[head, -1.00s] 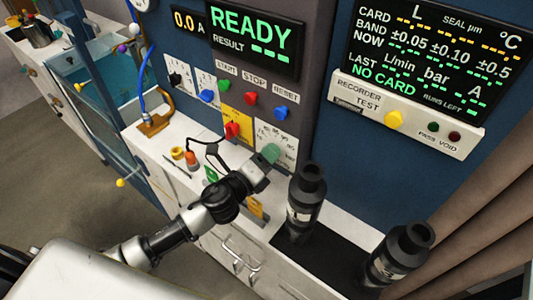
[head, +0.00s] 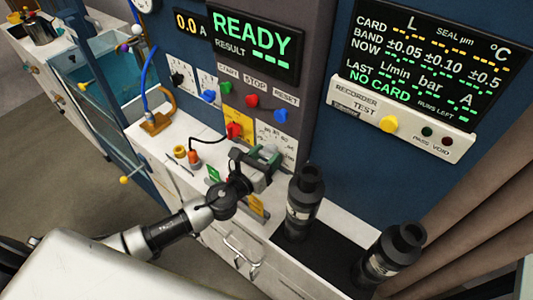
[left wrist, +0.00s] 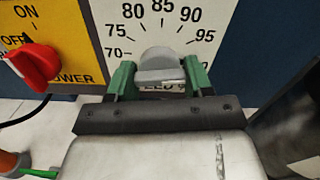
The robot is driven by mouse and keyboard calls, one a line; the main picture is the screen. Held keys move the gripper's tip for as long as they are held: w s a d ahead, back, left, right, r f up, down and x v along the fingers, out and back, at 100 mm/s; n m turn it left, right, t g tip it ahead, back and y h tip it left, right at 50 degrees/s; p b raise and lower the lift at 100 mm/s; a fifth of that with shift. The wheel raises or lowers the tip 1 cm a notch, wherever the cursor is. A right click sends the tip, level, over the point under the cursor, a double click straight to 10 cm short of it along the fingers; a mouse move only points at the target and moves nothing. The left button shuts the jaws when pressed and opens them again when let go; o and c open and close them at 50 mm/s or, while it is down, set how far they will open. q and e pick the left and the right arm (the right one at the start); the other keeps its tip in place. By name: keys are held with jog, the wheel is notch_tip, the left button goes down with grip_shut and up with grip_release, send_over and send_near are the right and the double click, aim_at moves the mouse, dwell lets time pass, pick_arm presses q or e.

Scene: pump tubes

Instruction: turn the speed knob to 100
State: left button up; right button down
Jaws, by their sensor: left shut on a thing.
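The speed knob (left wrist: 160,62) is a grey knob on a white dial plate (left wrist: 200,20) in the left wrist view. Numbers 70 to 95 show around it, and a 100 mark is not visible. I cannot tell which number the knob points at. My left gripper (left wrist: 158,76) has its green fingers on both sides of the knob and is shut on it. In the head view the left gripper (head: 264,157) is at the dial plate (head: 275,136), hiding its lower part and most of the knob. My right gripper is not in view.
A red power switch (head: 234,131) on a yellow plate is just left of the dial. Two black pump tubes (head: 304,190) (head: 391,253) stand upright on the right. An orange-tipped probe (head: 194,159) stands on the white bench near my gripper.

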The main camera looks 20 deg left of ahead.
pick_arm(q)
jog(key=shift+f+m, duration=0.1)
jog(key=shift+m, duration=0.7)
jog(key=o, duration=0.9)
jog(key=shift+o, duration=0.2)
jog(key=b+v, duration=0.2)
jog(key=v, duration=0.8)
jog(key=shift+s+b, duration=0.4)
jog(key=shift+a, duration=0.15)
